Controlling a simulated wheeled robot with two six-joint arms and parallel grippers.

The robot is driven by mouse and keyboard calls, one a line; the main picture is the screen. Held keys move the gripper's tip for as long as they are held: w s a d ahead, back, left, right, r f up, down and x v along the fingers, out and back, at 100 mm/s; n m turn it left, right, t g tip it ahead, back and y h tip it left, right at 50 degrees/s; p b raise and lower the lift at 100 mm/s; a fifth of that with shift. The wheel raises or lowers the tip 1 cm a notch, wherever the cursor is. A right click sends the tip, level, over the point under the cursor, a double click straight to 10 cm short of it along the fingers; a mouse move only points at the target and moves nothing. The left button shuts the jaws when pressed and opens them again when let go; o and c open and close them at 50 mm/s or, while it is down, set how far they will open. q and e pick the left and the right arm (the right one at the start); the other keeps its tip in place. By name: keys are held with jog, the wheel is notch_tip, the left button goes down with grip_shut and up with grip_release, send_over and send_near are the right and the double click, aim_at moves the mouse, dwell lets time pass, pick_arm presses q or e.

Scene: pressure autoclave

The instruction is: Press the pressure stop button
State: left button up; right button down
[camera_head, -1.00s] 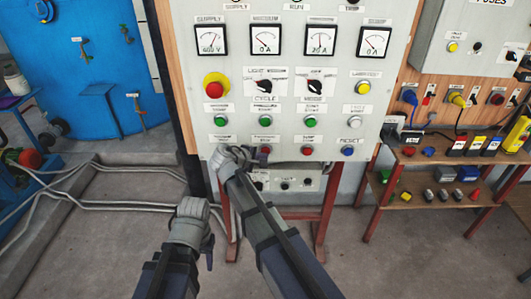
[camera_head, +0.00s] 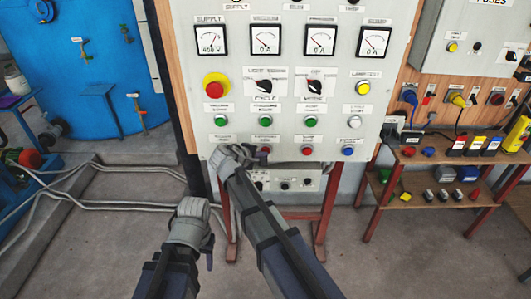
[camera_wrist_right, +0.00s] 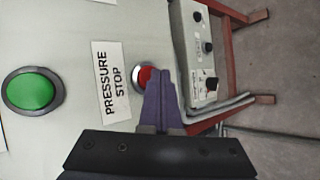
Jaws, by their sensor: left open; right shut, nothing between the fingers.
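The pressure stop button is a small red button (camera_head: 308,151) in the lower row of the grey control panel (camera_head: 340,130). In the right wrist view the red button (camera_wrist_right: 146,74) has a metal ring, beside a label (camera_wrist_right: 111,82) reading PRESSURE STOP. My right gripper (camera_wrist_right: 158,78) is shut and empty, with its purple fingertips overlapping part of the button. I cannot tell whether they touch it. My left gripper (camera_head: 210,252) is open, low and away from the panel.
A green button (camera_wrist_right: 33,91) is beyond the label. A blue reset button (camera_head: 349,151) sits to the right of the red one, and a red emergency knob (camera_head: 214,87) at upper left. A small lower box (camera_head: 285,182) with knobs hangs beneath the panel.

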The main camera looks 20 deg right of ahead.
jog(key=shift+w, duration=0.15)
dwell(0.4)
jog(key=shift+s+a, duration=0.2)
jog(key=shift+s, duration=0.75)
jog(key=s, duration=0.2)
jog(key=s+a, duration=0.1)
jog(key=s, duration=0.1)
jog(key=shift+s+a, duration=0.2)
jog(key=shift+s, duration=0.1)
dwell(0.5)
